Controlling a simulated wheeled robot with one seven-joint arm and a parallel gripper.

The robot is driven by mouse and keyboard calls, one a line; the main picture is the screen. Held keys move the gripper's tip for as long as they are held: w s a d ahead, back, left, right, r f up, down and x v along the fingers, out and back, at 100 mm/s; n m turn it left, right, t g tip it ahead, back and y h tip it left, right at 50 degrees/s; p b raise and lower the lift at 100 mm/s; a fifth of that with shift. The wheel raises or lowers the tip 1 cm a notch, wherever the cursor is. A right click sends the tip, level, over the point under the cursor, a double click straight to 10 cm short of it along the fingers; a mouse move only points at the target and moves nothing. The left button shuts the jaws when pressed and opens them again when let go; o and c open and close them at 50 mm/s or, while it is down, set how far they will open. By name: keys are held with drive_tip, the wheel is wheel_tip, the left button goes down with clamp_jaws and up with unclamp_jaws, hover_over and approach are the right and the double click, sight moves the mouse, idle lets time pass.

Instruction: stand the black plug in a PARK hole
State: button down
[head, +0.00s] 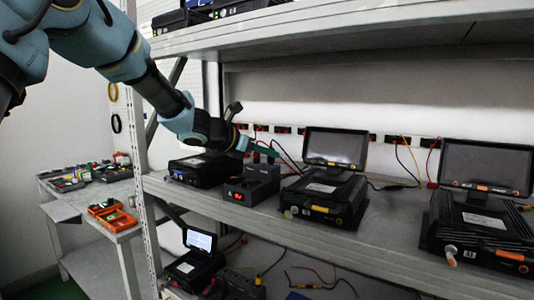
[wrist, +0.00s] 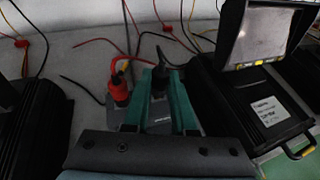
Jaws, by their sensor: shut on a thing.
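My gripper (wrist: 160,92) has its two green fingers closed around the black plug (wrist: 159,80), whose dark boot and cable point up and back. The plug is upright over a grey block with a small label (wrist: 160,124); whether its lower end is in a hole or above it, I cannot tell. A red plug (wrist: 120,88) stands in a grey block just left of the fingers. In the head view my gripper (head: 262,150) reaches over the shelf above a dark block (head: 262,172); the black plug is not clear there.
Black units with screens (head: 335,147) stand to the right, and another black unit (head: 200,168) to the left. Loose red, yellow and black cables lie behind. The upper shelf (head: 330,35) hangs above.

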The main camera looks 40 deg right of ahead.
drive_tip(key=shift+f+b, duration=0.3)
drive_tip(key=shift+b, duration=0.1)
idle(0.3)
drive_tip(key=shift+c, duration=1.3)
unclamp_jaws()
drive_tip(key=shift+r, duration=0.1)
drive_tip(key=shift+r+p, duration=2.3)
drive_tip(key=shift+r, duration=0.4)
